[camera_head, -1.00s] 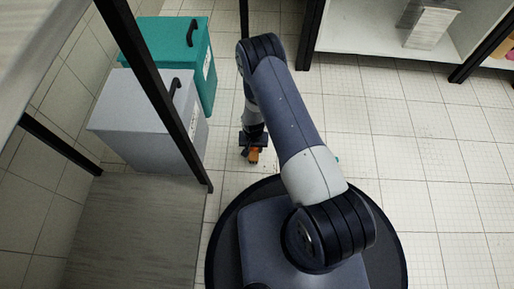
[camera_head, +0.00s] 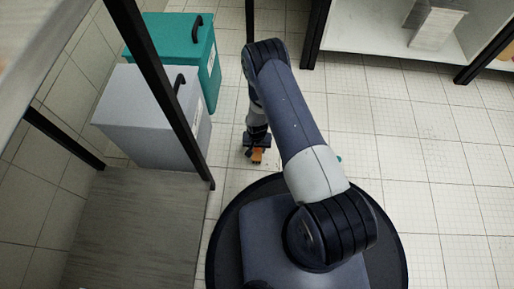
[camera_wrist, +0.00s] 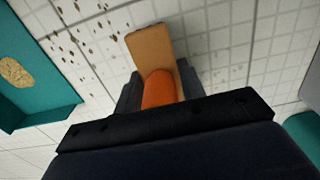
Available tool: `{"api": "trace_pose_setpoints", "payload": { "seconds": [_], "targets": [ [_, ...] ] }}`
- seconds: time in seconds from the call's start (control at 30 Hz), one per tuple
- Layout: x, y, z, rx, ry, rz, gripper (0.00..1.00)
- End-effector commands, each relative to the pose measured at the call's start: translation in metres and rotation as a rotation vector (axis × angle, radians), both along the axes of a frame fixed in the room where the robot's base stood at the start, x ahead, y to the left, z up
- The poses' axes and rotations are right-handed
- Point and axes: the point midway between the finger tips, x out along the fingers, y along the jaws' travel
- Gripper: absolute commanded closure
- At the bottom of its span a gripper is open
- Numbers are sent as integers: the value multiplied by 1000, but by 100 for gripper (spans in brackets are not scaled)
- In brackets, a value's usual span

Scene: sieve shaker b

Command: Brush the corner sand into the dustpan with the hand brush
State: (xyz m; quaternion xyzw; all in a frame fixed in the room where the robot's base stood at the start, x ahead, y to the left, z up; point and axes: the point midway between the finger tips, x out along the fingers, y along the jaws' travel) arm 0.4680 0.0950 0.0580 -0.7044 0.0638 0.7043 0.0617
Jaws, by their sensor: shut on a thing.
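My gripper (camera_wrist: 158,92) is shut on the hand brush, which has an orange handle (camera_wrist: 159,90) and a tan block (camera_wrist: 150,45). The brush also shows in the head view (camera_head: 257,155), low over the floor beside the bins. Whether its bristles touch the floor cannot be told. Brown sand specks (camera_wrist: 85,38) are scattered on the tiles at the upper left of the wrist view. The teal dustpan (camera_wrist: 50,92) lies at the left of that view, with a patch of sand (camera_wrist: 15,72) in it. In the head view my arm hides most of it; a small teal bit (camera_head: 338,158) shows.
A grey lidded bin (camera_head: 150,125) and a teal lidded bin (camera_head: 175,40) stand left of my gripper. A dark post (camera_head: 160,90) and a grey board (camera_head: 135,230) are nearer on the left. A white shelf (camera_head: 370,35) stands at the back. Floor at right is clear.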

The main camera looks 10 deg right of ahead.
Motion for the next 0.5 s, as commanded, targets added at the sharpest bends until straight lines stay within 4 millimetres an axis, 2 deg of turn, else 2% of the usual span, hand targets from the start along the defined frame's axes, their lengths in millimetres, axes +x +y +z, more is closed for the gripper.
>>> {"api": "trace_pose_setpoints", "payload": {
  "seconds": [0.5],
  "targets": [
    [-8, -44, 0, 0, 0, -3, 82]
  ]
}}
